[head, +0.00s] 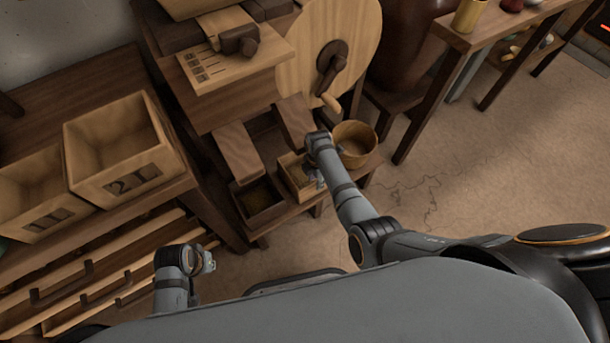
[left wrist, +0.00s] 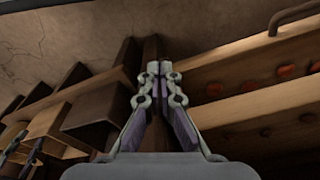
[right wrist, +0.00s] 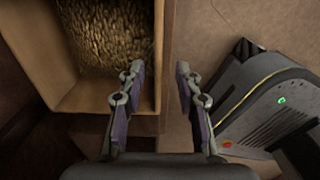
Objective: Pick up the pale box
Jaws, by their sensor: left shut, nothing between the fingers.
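The pale box (head: 292,180), a small open wooden box with grain-like contents, stands on a low shelf under the mill, between a darker box and a round tub. It fills the upper left of the right wrist view (right wrist: 152,95). My right gripper (head: 316,183) is at its right side in the head view. In the right wrist view the gripper (right wrist: 160,75) is open, one finger over the box's inside and one outside its side wall; contact cannot be told. My left gripper (head: 209,262) is shut and empty, away from the box; it also shows in the left wrist view (left wrist: 159,70).
A dark box (head: 262,214) stands left of the pale box, a round wooden tub (head: 366,160) right of it. Wooden chutes (head: 240,152) hang above. Numbered bins (head: 120,186) stand on the left bench. Floor is open at right.

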